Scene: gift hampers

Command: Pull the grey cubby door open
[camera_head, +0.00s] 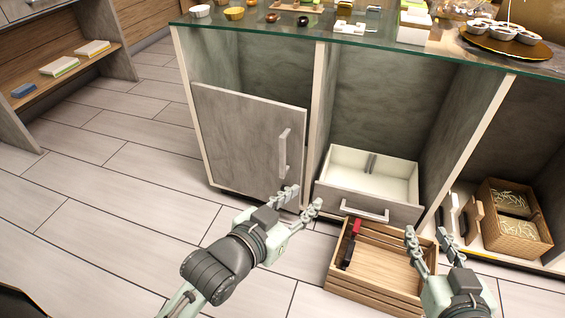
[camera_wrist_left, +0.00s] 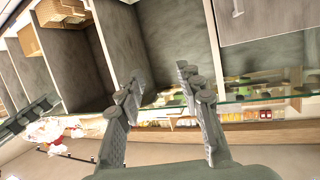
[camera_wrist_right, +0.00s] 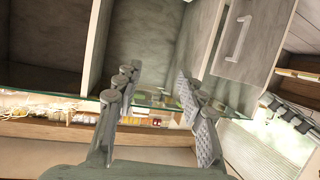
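The grey cubby door (camera_head: 245,135) is shut across the lower part of the left cubby, with its pale vertical handle (camera_head: 284,153) near its right edge. The door (camera_wrist_right: 258,50) and handle (camera_wrist_right: 237,38) show in the right wrist view. The handle (camera_wrist_left: 238,8) and part of the door (camera_wrist_left: 270,22) are at the top of the left wrist view. My left gripper (camera_head: 303,199) is open and empty, below the handle in the head view and apart from it. My right gripper (camera_head: 426,237) is open and empty, over the wooden crate at the right.
A grey-fronted white drawer (camera_head: 365,190) stands pulled out right of the door. A wooden crate (camera_head: 375,292) with a red-and-black item is on the floor below it. A wicker basket (camera_head: 515,235) sits in the right cubby. Small items crowd the glass top (camera_head: 375,45). Floor in front of the door is clear.

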